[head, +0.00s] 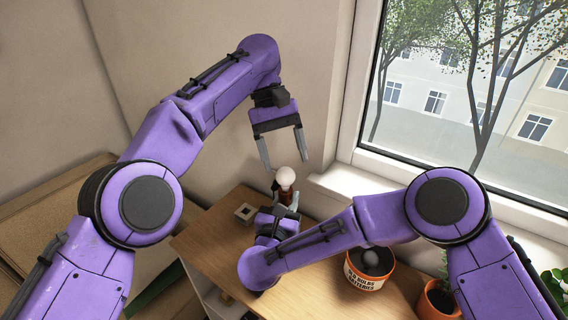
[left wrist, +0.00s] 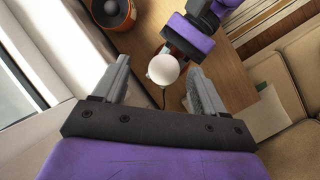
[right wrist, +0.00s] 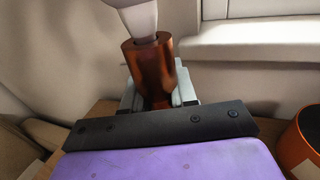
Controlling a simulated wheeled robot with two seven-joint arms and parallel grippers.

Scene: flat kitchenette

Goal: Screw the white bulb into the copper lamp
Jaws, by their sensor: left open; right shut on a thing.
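The white bulb (head: 286,176) stands upright in the mouth of the copper lamp (head: 285,197), its round head up. In the right wrist view the bulb's neck (right wrist: 139,18) enters the open top of the copper cylinder (right wrist: 150,72); how deep its thread sits is hidden. My right gripper (head: 282,205) is shut on the copper lamp, low on its body. My left gripper (head: 286,163) is open and points down just above the bulb. In the left wrist view the bulb (left wrist: 163,70) shows between the two fingers, which do not visibly touch it.
A small beige holder with a square hole (head: 245,213) is on the wooden table (head: 214,238), left of the lamp. An orange bin for old bulbs and batteries (head: 368,276) holds a grey bulb. A potted plant (head: 437,299) is at the right. The window sill and wall are close behind.

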